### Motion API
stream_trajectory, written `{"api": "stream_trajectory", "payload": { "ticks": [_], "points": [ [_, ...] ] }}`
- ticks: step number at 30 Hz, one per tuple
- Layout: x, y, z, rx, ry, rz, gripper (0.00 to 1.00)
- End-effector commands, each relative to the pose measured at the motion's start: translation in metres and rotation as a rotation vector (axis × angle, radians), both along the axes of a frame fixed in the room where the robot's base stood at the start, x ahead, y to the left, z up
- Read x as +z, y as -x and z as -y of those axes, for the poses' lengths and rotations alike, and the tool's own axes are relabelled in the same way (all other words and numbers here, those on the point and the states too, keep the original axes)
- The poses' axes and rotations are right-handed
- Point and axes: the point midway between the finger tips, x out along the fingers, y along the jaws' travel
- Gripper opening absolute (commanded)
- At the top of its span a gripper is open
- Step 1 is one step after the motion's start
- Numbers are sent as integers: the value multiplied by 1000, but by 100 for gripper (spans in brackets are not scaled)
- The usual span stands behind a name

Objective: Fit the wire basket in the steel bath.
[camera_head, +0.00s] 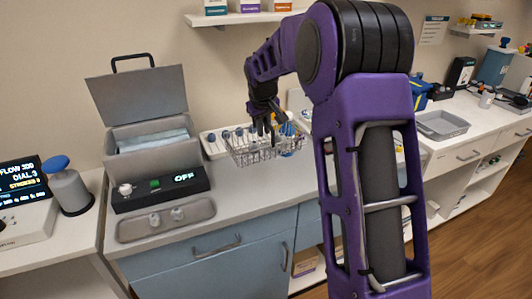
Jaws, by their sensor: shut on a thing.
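The wire basket (250,153) is a small silver wire frame in the middle of the head view. My gripper (267,125) is above it, shut on the basket and pointing down. I cannot tell whether the basket hangs free or touches the counter. The steel bath (118,135) stands to the left, a grey box with its lid (138,95) raised and its top open. Pale bluish contents (153,140) show inside. Its black front panel (160,188) has a knob, a green button and a display reading "OFF".
A white rack (213,146) with blue-topped items sits behind the basket. A shallow grey tray (166,221) with two small pieces lies before the bath. A dispenser bottle (69,186) stands left. Bare counter (250,190) lies in front of the basket.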

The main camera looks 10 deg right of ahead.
Motion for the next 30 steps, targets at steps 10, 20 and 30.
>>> {"api": "stream_trajectory", "payload": {
  "ticks": [10, 20, 30],
  "points": [
    [24, -38, -1, 127, -18, 0, 0],
    [47, -40, 0, 128, -15, 6, 0],
    [62, -42, -1, 131, -15, 12, 0]
  ]
}}
